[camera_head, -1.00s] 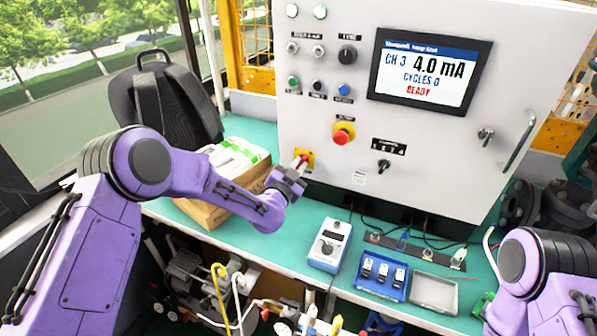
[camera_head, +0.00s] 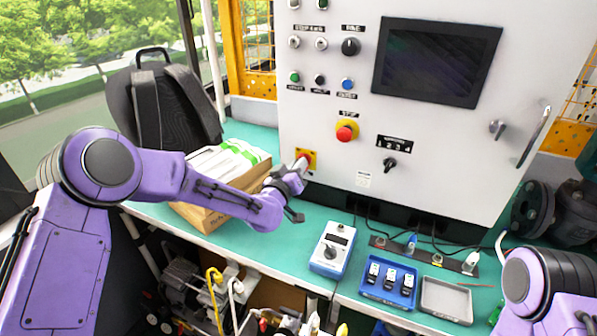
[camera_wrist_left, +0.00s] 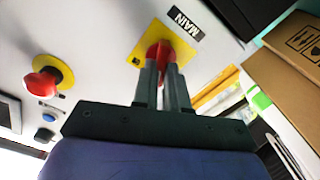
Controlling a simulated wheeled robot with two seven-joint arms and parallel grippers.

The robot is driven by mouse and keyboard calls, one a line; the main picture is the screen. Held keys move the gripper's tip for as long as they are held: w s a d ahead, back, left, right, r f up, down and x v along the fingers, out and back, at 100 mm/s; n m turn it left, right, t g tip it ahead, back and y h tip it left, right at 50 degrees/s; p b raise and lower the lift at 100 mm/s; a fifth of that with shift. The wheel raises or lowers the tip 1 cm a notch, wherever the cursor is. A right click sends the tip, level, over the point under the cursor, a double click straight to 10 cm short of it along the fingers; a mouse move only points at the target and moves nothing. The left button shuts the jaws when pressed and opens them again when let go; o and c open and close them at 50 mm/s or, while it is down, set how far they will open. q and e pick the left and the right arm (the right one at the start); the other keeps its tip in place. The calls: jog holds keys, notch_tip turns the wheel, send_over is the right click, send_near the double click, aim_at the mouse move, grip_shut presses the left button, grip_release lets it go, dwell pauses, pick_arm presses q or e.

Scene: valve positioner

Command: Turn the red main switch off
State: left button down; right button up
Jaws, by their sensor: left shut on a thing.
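The red main switch (camera_head: 306,156) sits on a yellow plate low on the left of the grey cabinet front. In the left wrist view the red switch knob (camera_wrist_left: 158,50) shows on its yellow plate beside a MAIN label (camera_wrist_left: 188,25). My left gripper (camera_head: 299,166) is at the switch, and its two fingers (camera_wrist_left: 163,75) are shut on the red knob. The fingers hide part of the knob. The cabinet screen (camera_head: 437,62) is dark. My right gripper is out of view; only part of my right arm shows at the lower right.
A red emergency stop button (camera_head: 346,131) and a black selector knob (camera_head: 390,163) are to the right on the cabinet. A cardboard box (camera_head: 205,216) stands close behind my left forearm. A handheld meter (camera_head: 332,250), blue tray (camera_head: 390,282) and grey tray (camera_head: 446,299) lie on the green bench.

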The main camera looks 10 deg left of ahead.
pick_arm(q)
jog(key=shift+a+n+b, duration=0.1)
jog(key=shift+n+b, duration=0.6)
jog(key=shift+n, duration=1)
jog(key=c, duration=1.2)
grip_release()
jog(key=shift+o, duration=0.2)
jog(key=s+a+b, duration=0.2)
jog(key=s, duration=0.8)
jog(key=shift+s, duration=0.15)
